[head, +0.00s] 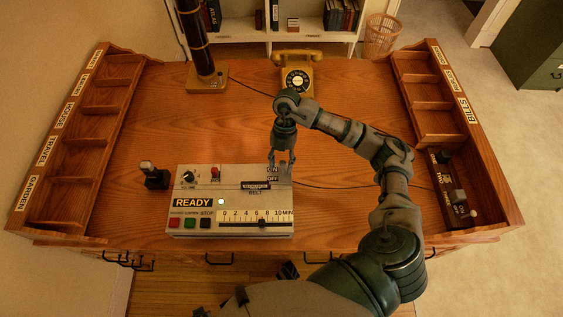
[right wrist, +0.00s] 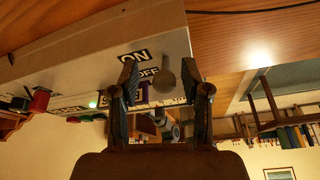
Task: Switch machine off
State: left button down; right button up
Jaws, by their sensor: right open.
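The machine (head: 235,230) is a pale box on the desk, with a READY label, a lit white lamp, coloured buttons and a minute scale. Its ON and OFF labels (head: 272,174) are at the far right corner of the top; they also show in the right wrist view (right wrist: 133,57). My right gripper (head: 283,164) is open, pointing down at that corner. In the right wrist view, a round grey switch knob (right wrist: 165,78) shows between the open fingers (right wrist: 164,88). Whether they touch it, and which way the switch is set, I cannot tell. My left gripper is not in view.
A yellow telephone (head: 297,75) and a dark column on a wooden base (head: 207,80) stand at the back. A small black joystick-like device (head: 154,176) is left of the machine. Labelled wooden racks line both sides. The desk's middle left is clear.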

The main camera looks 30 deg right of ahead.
aim_at(282, 174)
jog(key=shift+d, duration=0.1)
jog(key=c, duration=0.7)
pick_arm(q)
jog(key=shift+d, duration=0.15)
pick_arm(e)
jog(key=shift+d, duration=0.25)
grip_shut()
